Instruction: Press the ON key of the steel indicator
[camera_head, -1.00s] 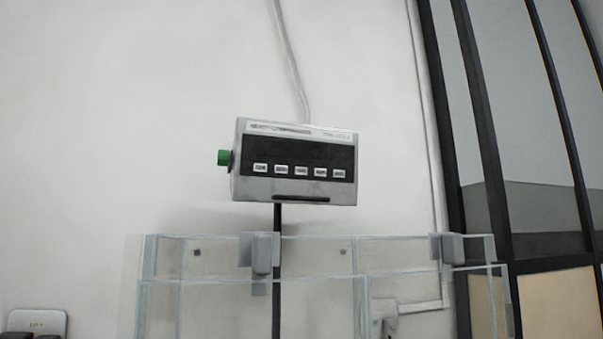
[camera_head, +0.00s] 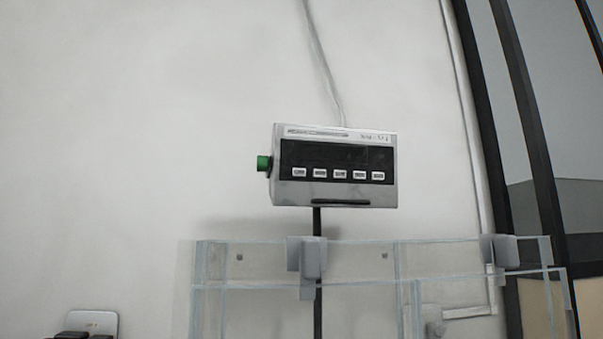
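The steel indicator (camera_head: 285,187) is a grey box on a thin black post (camera_head: 317,222), a little right of the middle of the head view. Its dark front panel holds a blank dark display (camera_head: 325,154) and a row of several small white keys (camera_head: 339,174). The key labels are too small to read, so I cannot tell which is ON. A green knob (camera_head: 263,163) sticks out of its left side.
A clear-walled draft shield (camera_head: 208,275) with grey clips (camera_head: 307,257) stands below and in front of the indicator. A cable (camera_head: 322,62) runs up the white wall. A dark-framed window (camera_head: 505,110) is at the right.

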